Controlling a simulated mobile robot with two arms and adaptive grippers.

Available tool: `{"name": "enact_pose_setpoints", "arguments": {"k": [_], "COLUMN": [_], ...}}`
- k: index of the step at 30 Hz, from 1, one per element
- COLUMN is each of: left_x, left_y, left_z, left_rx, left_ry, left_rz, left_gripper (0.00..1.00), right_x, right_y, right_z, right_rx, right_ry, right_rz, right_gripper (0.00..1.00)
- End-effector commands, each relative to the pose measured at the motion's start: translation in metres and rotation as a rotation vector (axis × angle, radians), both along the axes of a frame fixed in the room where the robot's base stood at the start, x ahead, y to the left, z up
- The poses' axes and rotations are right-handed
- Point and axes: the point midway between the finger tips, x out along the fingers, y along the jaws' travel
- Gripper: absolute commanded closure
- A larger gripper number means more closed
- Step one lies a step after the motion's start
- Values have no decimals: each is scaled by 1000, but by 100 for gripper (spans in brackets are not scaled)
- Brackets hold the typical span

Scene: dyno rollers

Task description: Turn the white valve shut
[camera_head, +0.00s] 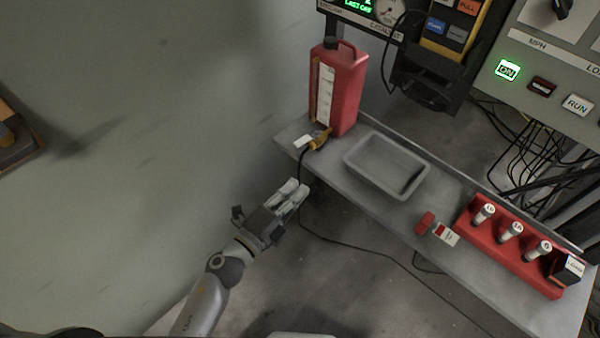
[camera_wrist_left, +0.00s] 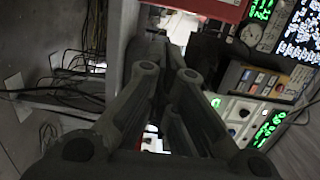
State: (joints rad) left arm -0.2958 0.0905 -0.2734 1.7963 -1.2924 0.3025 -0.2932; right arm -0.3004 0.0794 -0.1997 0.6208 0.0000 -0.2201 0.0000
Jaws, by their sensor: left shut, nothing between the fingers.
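A black hose runs down from the fitting. My left gripper (camera_head: 296,191) is shut and empty, below and slightly left of the valve, apart from it and off the shelf's front edge. In the left wrist view, the gripper's dark fingers (camera_wrist_left: 160,85) fill the middle, and the red jug's lower part (camera_wrist_left: 215,8) shows at the top. The valve cannot be made out there. My right gripper is not in view.
The grey shelf (camera_head: 395,205) holds an empty grey tray (camera_head: 388,166), a small red item (camera_head: 425,222) and a red rack (camera_head: 510,246) with white-capped bottles. A control panel (camera_head: 545,75) and loose cables stand at right. A plain wall is on the left.

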Motion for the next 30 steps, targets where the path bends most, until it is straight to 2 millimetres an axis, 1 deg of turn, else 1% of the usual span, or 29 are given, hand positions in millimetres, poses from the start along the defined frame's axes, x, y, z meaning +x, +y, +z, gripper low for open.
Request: {"name": "enact_pose_setpoints", "arguments": {"k": [7,15,16,18,21,25,30], "left_x": [37,82,86,93,101,106,107], "left_y": [-24,-53,-45,-37,-30,-25,-24], "left_z": [3,1,0,0,0,0,0], "left_rx": [-6,-7,-3,-3,-4,-5,-5], "left_ry": [0,2,3,3,4,5,5], "left_rz": [0,0,3,3,1,0,0], "left_gripper": [100,100,100,100,100,100,100], "right_x": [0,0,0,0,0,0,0], "right_y": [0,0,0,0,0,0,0], "right_z": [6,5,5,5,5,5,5], "right_rx": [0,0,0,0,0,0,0], "right_ry": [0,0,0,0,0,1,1], "right_rz": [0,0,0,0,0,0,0], "right_gripper": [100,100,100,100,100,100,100]}}
